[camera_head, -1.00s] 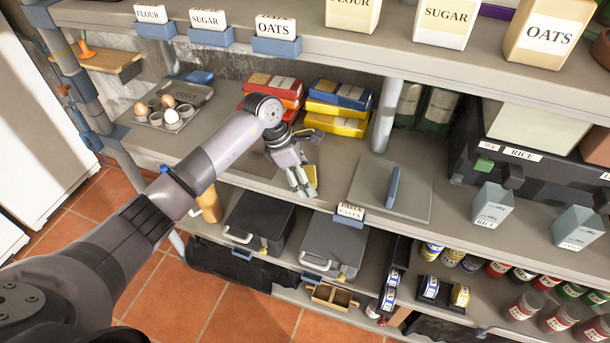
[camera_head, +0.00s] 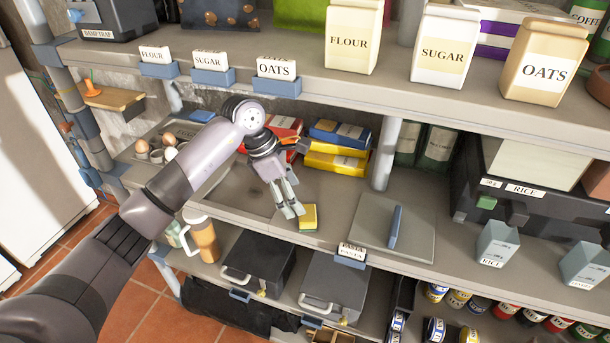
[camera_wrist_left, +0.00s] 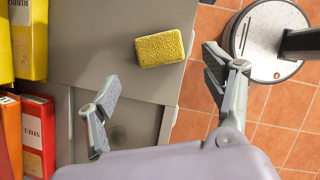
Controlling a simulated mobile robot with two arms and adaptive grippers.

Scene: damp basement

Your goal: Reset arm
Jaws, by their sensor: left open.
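My left gripper (camera_head: 290,210) is above the middle shelf in the head view, with its fingers pointing down. It is open and empty; the wrist view shows its two fingers (camera_wrist_left: 165,95) spread apart. A yellow sponge (camera_head: 308,217) lies on the shelf just to the right of the fingertips. The sponge also shows in the left wrist view (camera_wrist_left: 160,48), beyond the fingers and not between them. My left arm (camera_head: 165,190) reaches in from the lower left. My right gripper is not in view.
Red and yellow boxes (camera_head: 335,162) stand behind the gripper. A grey board with a blue handle (camera_head: 370,222) lies to the right. A shelf post (camera_head: 386,155) stands between. The upper shelf edge (camera_head: 330,92) with labelled jars runs above the arm. An egg tray (camera_head: 150,150) is at left.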

